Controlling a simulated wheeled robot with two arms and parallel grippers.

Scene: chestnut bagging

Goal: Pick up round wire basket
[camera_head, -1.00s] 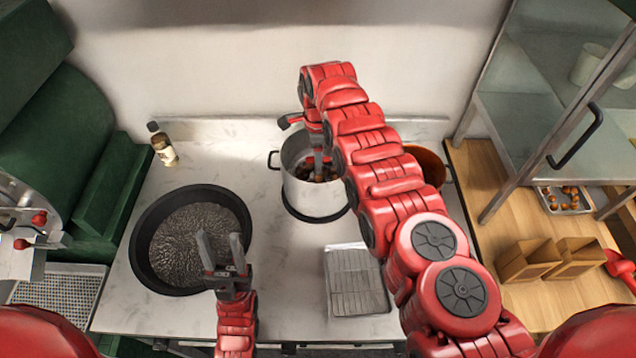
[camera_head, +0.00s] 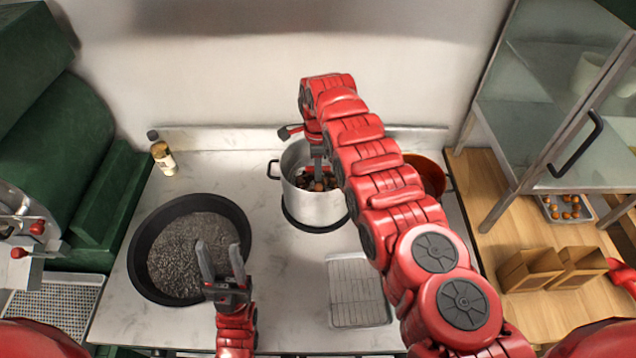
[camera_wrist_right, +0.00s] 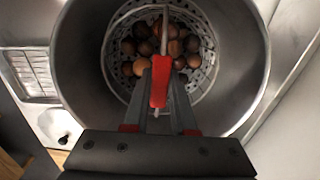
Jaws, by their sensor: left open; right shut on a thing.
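The round wire basket (camera_wrist_right: 205,80) sits inside a tall steel pot (camera_head: 316,208), with several brown chestnuts (camera_wrist_right: 140,48) in it. My right gripper (camera_head: 319,178) points down into the pot and is shut on this bar, which seems to be the basket's handle. Its fingers also show in the right wrist view (camera_wrist_right: 160,85) and hide part of the basket. My left gripper (camera_head: 222,256) is open and empty, in front of the black pan's right side.
A wide black pan (camera_head: 137,262) with dark grainy contents stands left of the pot. An orange pot (camera_head: 428,172) is partly behind my right arm. A bottle (camera_head: 163,158) stands at the back left.

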